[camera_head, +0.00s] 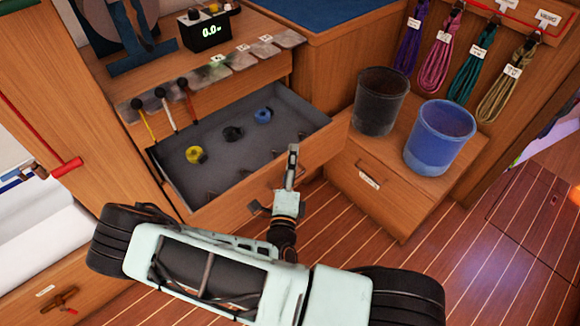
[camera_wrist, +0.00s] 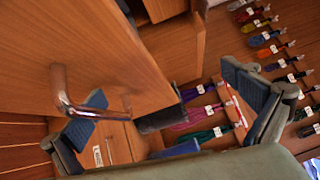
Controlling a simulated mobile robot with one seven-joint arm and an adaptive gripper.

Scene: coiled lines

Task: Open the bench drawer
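The bench drawer (camera_head: 215,150) stands pulled out from the bench in the head view, its grey inside showing. A yellow ring-like piece (camera_head: 196,154), a black one (camera_head: 233,132) and a blue one (camera_head: 263,116) lie in it. My gripper (camera_head: 274,182) is at the outer face of the drawer front, with its fingers spread wide. In the wrist view the drawer front (camera_wrist: 95,40) fills the upper left. Its metal bar handle (camera_wrist: 62,95) lies close to my left-hand finger; I cannot tell whether they touch. No grip on the handle shows.
A black bucket (camera_head: 381,100) and a blue bucket (camera_head: 440,138) stand on a low wooden cabinet (camera_head: 385,190) to the right. Coiled lines (camera_head: 437,62) hang on the wall behind. A scale (camera_head: 205,30) stands on the bench. Plank floor (camera_head: 470,250) is clear at right.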

